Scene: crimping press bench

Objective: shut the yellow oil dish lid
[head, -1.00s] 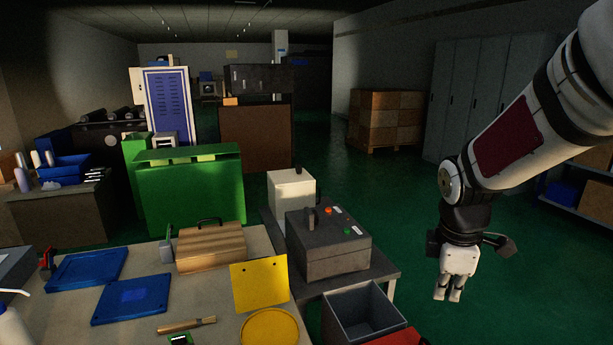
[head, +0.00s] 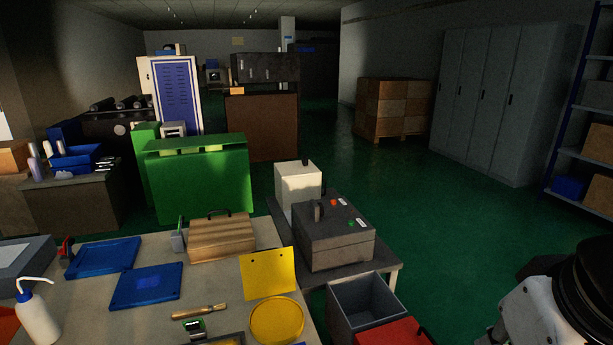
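A round yellow dish (head: 276,320) sits near the front right corner of the workbench. A flat yellow plate (head: 268,273) with two small dark holes stands raised, tilted back, just behind the round dish. It looks like the open lid, but I cannot tell whether it is joined to the dish. Part of my arm shows at the lower right corner, to the right of the dish and apart from it. My gripper's fingertips are not visible.
A grey open bin (head: 364,305) and a red box (head: 396,334) stand right of the dish. A dark press box (head: 334,236) is behind. A wooden box (head: 222,238), blue trays (head: 146,287), a brush (head: 199,312) and a white bottle (head: 38,320) are on the bench (head: 215,283).

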